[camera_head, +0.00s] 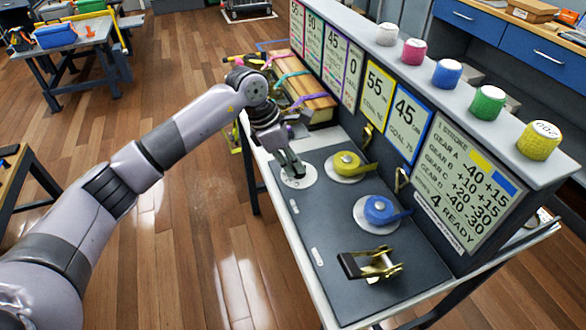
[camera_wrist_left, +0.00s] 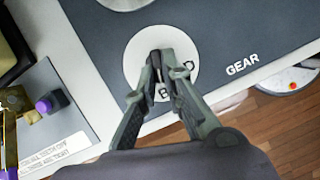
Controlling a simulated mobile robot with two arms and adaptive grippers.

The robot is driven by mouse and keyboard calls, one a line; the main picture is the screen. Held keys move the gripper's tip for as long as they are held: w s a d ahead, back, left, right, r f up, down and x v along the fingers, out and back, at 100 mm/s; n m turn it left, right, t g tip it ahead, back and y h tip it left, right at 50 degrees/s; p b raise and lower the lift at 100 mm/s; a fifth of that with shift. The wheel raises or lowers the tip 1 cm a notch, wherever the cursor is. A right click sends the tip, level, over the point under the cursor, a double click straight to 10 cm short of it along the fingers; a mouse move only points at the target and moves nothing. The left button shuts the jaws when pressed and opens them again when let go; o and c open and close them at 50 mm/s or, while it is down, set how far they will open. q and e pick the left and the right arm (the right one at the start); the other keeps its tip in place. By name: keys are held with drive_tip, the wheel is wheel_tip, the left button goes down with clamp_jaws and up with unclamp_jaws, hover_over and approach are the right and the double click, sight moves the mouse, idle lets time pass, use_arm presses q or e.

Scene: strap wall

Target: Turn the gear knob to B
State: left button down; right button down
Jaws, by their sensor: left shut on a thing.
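The gear dial is a white disc (camera_head: 309,172) at the far left end of the grey panel (camera_head: 325,212); it also shows in the left wrist view (camera_wrist_left: 135,62), beside the word GEAR. My left gripper (camera_head: 293,172) reaches down over the disc. In the left wrist view its fingers (camera_wrist_left: 158,68) are closed around a small dark knob at the disc's middle. The letter B shows on the disc between the fingers, and another letter shows to its right. The fingers hide most of the knob, so its pointing direction is unclear. My right gripper is not in view.
A yellow strap reel (camera_head: 346,163) and a blue strap reel (camera_head: 380,209) sit on the panel, with a brass ratchet (camera_head: 372,264) nearer. The sign board (camera_head: 467,182) stands behind, with several coloured rolls on top. Strapped wood (camera_head: 308,97) lies beyond the arm.

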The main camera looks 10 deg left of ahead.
use_arm(q)
drive_tip(key=shift+w+m, duration=0.1)
drive_tip(key=shift+m, duration=0.3)
drive_tip(key=c, duration=1.7)
unclamp_jaws()
drive_tip(key=v, duration=1.2)
drive_tip(key=shift+w, duration=0.15)
